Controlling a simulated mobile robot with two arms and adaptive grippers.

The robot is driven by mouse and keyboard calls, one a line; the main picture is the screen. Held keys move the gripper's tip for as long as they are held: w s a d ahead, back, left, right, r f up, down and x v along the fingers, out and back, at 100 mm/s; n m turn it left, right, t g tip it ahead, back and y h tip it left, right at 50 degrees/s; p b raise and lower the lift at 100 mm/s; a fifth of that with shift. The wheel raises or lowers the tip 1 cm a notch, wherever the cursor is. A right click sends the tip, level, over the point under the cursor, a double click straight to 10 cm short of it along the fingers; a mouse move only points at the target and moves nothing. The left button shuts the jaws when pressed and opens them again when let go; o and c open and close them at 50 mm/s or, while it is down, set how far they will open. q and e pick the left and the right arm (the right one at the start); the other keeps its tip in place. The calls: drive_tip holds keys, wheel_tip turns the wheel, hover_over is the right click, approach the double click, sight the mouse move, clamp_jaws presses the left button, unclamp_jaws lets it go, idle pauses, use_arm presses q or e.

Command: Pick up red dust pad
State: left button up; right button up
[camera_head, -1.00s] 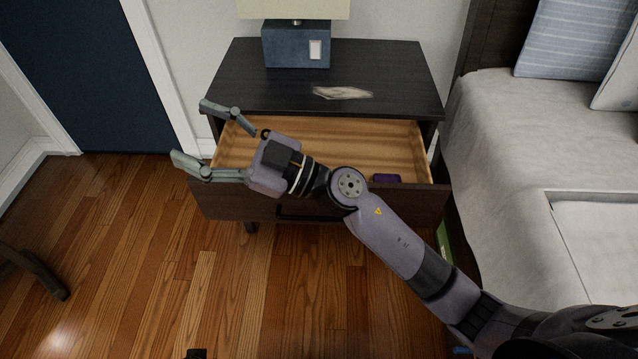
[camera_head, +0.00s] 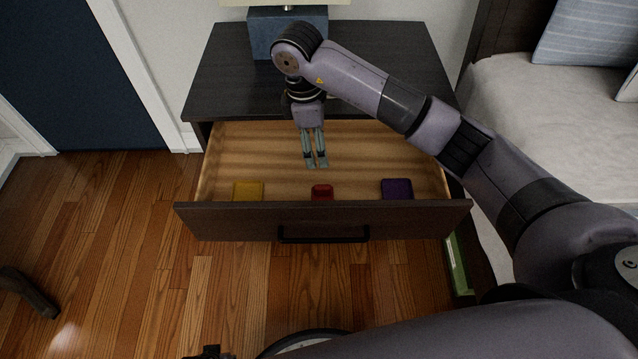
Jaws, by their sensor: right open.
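The red dust pad (camera_head: 322,192) lies in the open drawer (camera_head: 230,160), close behind the middle of its front panel, whose edge hides its near side. My right gripper (camera_head: 316,166) points down over the drawer, just behind the red pad in the picture. Its two fingers look narrow from this side, but they are open and hold nothing. It appears apart from the pad; the exact height above the drawer floor is hard to tell. My left gripper does not show.
A yellow pad (camera_head: 248,191) lies to the left of the red one and a purple pad (camera_head: 397,189) to the right. The drawer front (camera_head: 323,221) with its handle borders them. A lamp (camera_head: 262,35) stands on the nightstand (camera_head: 222,75). The bed (camera_head: 560,110) is at right.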

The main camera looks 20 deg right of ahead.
drive_tip(key=b, duration=0.1)
approach(322, 186)
drive_tip(key=f, duration=0.2)
drive_tip(key=d+f, duration=0.1)
drive_tip(key=f, duration=0.2)
drive_tip(key=shift+w+d+f, duration=0.15)
drive_tip(key=shift+f, duration=0.05)
drive_tip(key=f, duration=0.1)
drive_tip(key=f+b, duration=0.1)
drive_tip(key=f, duration=0.3)
drive_tip(key=shift+s+f, duration=0.2)
drive_tip(key=shift+s, duration=0.2)
drive_tip(key=shift+f, duration=0.35)
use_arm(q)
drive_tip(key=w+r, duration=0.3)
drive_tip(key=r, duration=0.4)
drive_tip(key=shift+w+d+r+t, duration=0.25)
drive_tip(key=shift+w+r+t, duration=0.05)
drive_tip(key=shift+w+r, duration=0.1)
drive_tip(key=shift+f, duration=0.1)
use_arm(e)
drive_tip(key=c, duration=1.3)
drive_tip(key=shift+r, duration=0.1)
